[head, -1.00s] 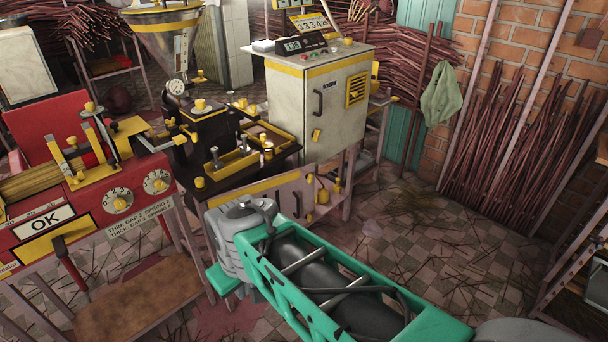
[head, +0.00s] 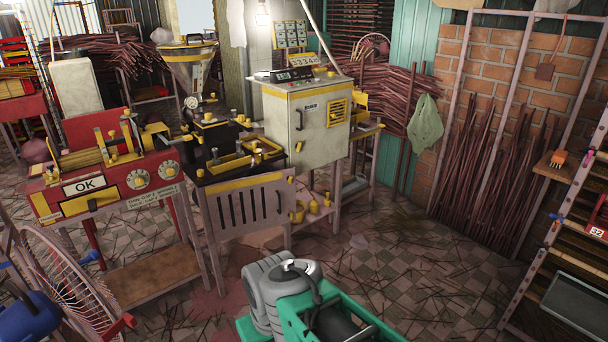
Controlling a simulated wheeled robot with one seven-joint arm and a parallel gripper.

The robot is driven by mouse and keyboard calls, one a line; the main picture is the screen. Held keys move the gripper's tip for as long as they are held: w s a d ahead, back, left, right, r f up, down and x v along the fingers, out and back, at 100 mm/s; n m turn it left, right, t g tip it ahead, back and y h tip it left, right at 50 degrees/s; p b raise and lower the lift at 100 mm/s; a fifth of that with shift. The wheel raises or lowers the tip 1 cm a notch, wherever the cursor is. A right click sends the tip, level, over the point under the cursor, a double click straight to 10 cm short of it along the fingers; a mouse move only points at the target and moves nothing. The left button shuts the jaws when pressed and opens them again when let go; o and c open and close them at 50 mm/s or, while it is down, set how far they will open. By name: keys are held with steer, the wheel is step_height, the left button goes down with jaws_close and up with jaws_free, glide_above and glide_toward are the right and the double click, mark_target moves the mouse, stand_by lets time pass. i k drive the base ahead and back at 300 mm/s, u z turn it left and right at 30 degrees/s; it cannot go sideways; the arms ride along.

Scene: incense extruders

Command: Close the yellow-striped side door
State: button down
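The side door (head: 233,212) is a pale panel with a yellow stripe along its top and several dark vertical slots. It hangs below the black table top (head: 203,178) of the machine in the middle of the head view. Its top edge runs at an angle to the table's edge, with the right end farther out, so it looks partly open. My gripper's fingers do not show.
A pale control cabinet (head: 305,125) stands behind right of the door. A red machine (head: 110,182) stands to the left, with a fan (head: 72,275) at lower left. A shelf rack (head: 560,235) is at the right. The tiled floor (head: 400,250) between is mostly clear, with scattered sticks.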

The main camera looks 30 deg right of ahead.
mark_target(238, 207)
steer(key=z, duration=0.5)
steer(key=i, duration=0.7)
steer(key=z, duration=0.45)
steer(key=i, duration=0.95)
steer(key=u, duration=0.85)
steer(key=i, duration=0.4)
steer(key=u, duration=0.3)
